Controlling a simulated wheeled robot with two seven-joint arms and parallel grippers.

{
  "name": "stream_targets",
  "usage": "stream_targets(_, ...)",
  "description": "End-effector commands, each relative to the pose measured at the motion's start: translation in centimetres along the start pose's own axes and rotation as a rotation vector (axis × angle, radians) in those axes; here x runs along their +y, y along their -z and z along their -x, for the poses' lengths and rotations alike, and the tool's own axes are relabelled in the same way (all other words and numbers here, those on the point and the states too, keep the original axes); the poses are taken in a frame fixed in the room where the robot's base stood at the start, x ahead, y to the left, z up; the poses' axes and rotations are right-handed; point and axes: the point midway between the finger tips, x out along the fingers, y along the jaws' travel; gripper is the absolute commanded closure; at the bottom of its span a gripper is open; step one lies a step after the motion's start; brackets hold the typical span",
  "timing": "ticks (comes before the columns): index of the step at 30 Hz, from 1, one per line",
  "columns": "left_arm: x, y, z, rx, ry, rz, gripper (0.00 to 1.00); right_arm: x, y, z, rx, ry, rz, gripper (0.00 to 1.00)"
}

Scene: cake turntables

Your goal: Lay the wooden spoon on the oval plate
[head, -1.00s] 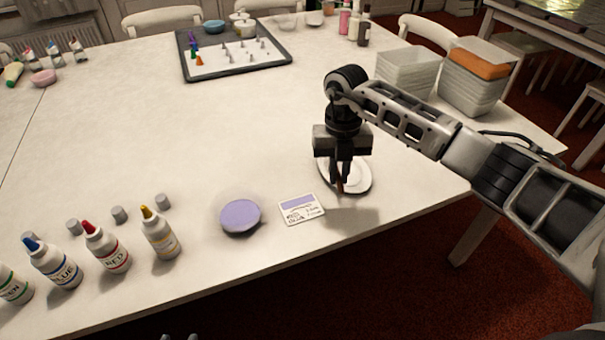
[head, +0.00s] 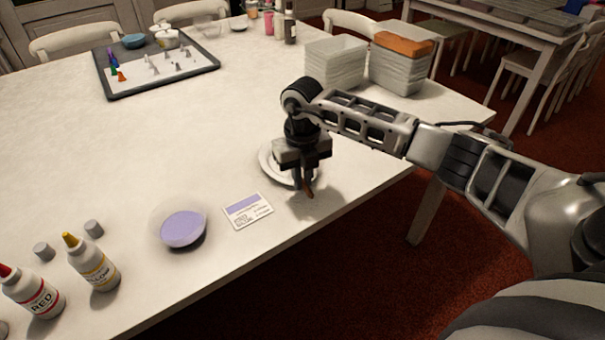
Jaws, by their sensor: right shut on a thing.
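The white oval plate (head: 268,165) lies near the table's front edge, partly hidden behind my right gripper. My right gripper (head: 306,183) points down over the plate's right side and is shut on a small brown piece, which I take to be the wooden spoon (head: 309,191). Only a short end of the spoon shows below the fingertips; the rest is hidden. I cannot tell whether the spoon touches the plate or the table. My left gripper is not in view.
A colour card (head: 248,210) and a purple round dish (head: 183,229) lie left of the plate. Glue-like bottles (head: 92,262) stand at the lower left. Stacked clear tubs (head: 335,62) and an orange-topped stack (head: 400,65) stand behind my right arm. A grey tray (head: 158,65) lies at the back.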

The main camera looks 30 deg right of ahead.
Motion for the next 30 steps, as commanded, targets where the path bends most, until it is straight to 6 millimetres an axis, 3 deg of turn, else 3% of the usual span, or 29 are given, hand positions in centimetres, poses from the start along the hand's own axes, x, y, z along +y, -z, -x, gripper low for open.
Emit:
stream_targets(8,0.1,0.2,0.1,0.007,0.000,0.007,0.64,0.0,0.0,-0.2,-0.001,0.000,-0.001,1.00)
stream_targets(9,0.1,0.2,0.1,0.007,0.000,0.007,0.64,0.0,0.0,-0.2,-0.001,0.000,-0.001,0.86)
stream_targets(12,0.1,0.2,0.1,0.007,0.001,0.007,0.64,0.0,0.0,-0.2,0.000,0.000,-0.001,0.63)
stream_targets(23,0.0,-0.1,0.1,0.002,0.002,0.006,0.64,0.0,-0.1,0.5,-0.001,0.000,-0.002,0.63)
stream_targets(30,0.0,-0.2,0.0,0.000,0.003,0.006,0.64,0.0,-0.2,5.0,-0.007,-0.002,0.000,0.63)
